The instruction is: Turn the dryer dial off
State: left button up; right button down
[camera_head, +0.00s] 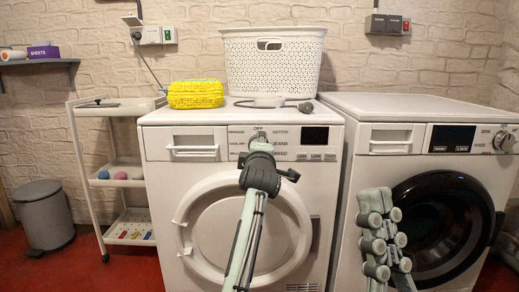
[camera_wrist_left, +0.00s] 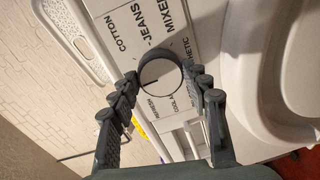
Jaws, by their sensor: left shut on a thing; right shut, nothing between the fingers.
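The dryer (camera_head: 160,230) is the white front-loader on the left. Its round dial (camera_wrist_left: 160,76) sits on the control panel, among labels such as COTTON, JEANS and MIXED. My left gripper (camera_wrist_left: 165,88) has its fingers on either side of the dial and is shut on it. A dark mark on the dial's face points towards the left of the wrist view. In the head view my left gripper (camera_head: 262,150) covers most of the dial, below the OFF label (camera_head: 258,127). My right gripper (camera_head: 384,232) is shut and empty, in front of the right-hand machine.
A washer (camera_head: 360,155) with a dark door stands close on the right. A white basket (camera_head: 273,65), a yellow bundle (camera_head: 195,94) and a grey-headed item (camera_head: 304,107) are on the dryer top. A shelf cart (camera_head: 90,180) and a grey bin (camera_head: 45,215) stand left.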

pick_arm(q)
jog(key=shift+r, duration=0.15)
jog(key=o, duration=1.2)
jog(key=shift+c, duration=0.2)
jog(key=s, duration=1.2)
jog(key=shift+r, duration=0.3)
